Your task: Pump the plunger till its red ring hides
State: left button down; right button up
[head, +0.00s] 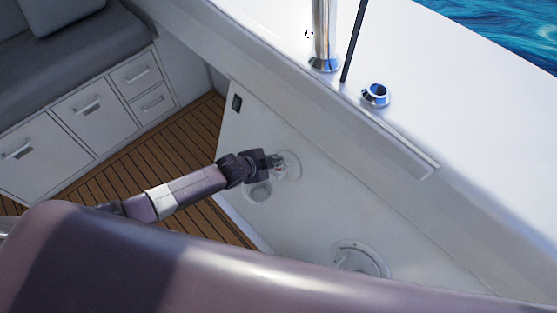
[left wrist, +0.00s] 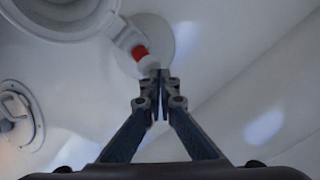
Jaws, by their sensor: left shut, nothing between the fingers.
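The plunger (left wrist: 149,63) sits on a round white base on the white wall panel, and its red ring (left wrist: 140,52) shows in the left wrist view. In the head view the plunger's round base (head: 292,167) shows just past my left gripper (head: 274,162). My left gripper is shut and empty. In the left wrist view its fingertips (left wrist: 160,75) are together at the plunger's near end; I cannot tell if they touch it. The fingertips and gripper partly cover the plunger in the head view. My right gripper is not in view.
A round recessed fitting (head: 259,192) is beside the plunger, and a larger round hatch (head: 358,258) is lower right on the panel. White drawers (head: 90,112) stand at the left over a slatted wooden floor (head: 200,125). A chrome post (head: 324,40) rises from the upper ledge.

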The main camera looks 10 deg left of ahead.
pick_arm(q)
jog(key=shift+r, duration=0.45)
jog(key=shift+r+p, duration=0.1)
jog(key=shift+p, duration=0.2)
jog(key=shift+r+p, duration=0.6)
jog(key=shift+r, duration=0.05)
notch_tip(320, 180, up, 4)
jog(key=p, duration=0.3)
jog(key=shift+f+p, duration=0.1)
jog(key=shift+p, duration=0.2)
jog(key=shift+f, duration=0.1)
